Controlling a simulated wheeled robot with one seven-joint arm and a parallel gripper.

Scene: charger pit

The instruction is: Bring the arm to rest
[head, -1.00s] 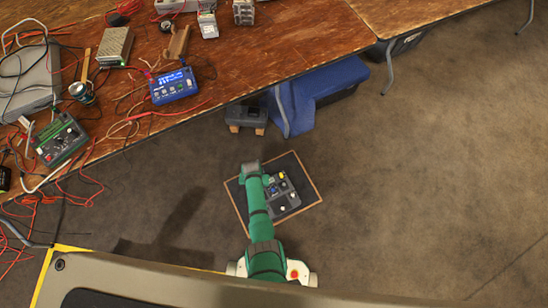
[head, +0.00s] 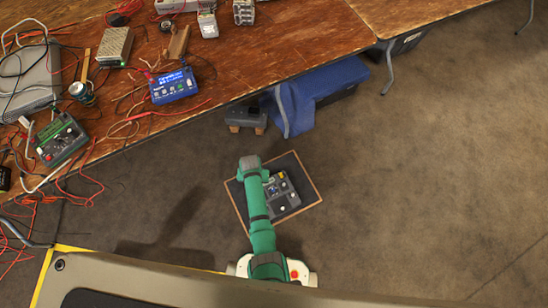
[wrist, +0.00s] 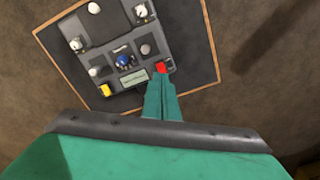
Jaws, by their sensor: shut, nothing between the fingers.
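My green arm (head: 261,230) reaches out from my base over a dark board (head: 307,184) with a light wooden edge. In the head view its grey end hides part of the board, and the fingertips cannot be made out. In the wrist view my gripper (wrist: 160,85) is shut and empty, its green fingers together. They point at a grey control panel (wrist: 100,50) on the board. The fingertips overlap the panel's edge close to a red button (wrist: 161,67); I cannot tell whether they touch it. The panel also carries a blue knob (wrist: 123,60), a yellow button (wrist: 105,90) and several pale knobs.
A wooden table (head: 270,50) with a blue charger (head: 173,86), other devices and loose wires fills the upper left. A blue cloth (head: 300,105) and a dark box (head: 246,117) are under its edge. Red cables trail at left. The floor (head: 430,180) to the right is clear.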

